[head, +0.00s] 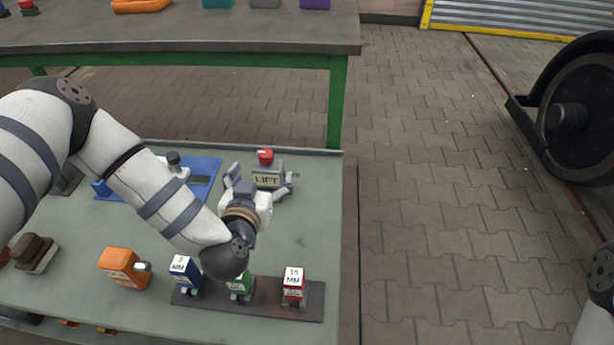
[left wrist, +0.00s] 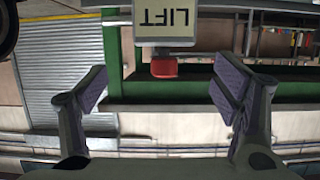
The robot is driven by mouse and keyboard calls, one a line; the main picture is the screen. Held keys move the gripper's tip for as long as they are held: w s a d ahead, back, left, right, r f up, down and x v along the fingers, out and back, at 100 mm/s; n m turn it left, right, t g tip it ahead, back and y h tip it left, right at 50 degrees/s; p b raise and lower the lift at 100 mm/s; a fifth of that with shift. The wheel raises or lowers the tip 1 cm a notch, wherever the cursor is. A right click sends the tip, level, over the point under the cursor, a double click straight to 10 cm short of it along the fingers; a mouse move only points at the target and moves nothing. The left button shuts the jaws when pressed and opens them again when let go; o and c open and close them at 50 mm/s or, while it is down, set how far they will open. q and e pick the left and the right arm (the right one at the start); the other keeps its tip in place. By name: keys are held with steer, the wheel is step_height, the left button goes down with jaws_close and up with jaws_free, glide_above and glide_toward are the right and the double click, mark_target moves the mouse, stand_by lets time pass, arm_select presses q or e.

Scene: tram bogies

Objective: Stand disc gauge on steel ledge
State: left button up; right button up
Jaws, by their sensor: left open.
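My left gripper (head: 258,184) is open, its fingers spread toward a grey box marked LIFT (head: 268,177) with a red button on top. In the left wrist view this box (left wrist: 165,18) shows upside down between and beyond the open fingers (left wrist: 160,75), with no clear contact. I cannot make out a disc gauge for certain; a small dark-knobbed object (head: 173,159) on the blue mat is partly behind my left arm. A dark steel strip (head: 262,307) at the bench front carries blue, green and red-and-white blocks; I cannot tell whether it is the ledge. My right gripper is out of view.
An orange block (head: 122,267) and a brown-topped block (head: 35,252) stand on the green bench top at left. The blue mat (head: 208,166) lies behind my arm. A higher table (head: 200,38) stands behind. A wheel (head: 580,110) stands at right beyond open paving.

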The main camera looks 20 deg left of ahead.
mark_target(266, 165)
arm_select(q)
steer(key=x, duration=0.2)
steer(key=b+x, duration=0.1)
steer(key=x, duration=0.4)
steer(key=shift+a+f+b, duration=0.3)
steer(key=shift+a+f, duration=0.05)
steer(key=shift+f, duration=0.1)
jaws_close()
steer(key=shift+w+r, duration=0.1)
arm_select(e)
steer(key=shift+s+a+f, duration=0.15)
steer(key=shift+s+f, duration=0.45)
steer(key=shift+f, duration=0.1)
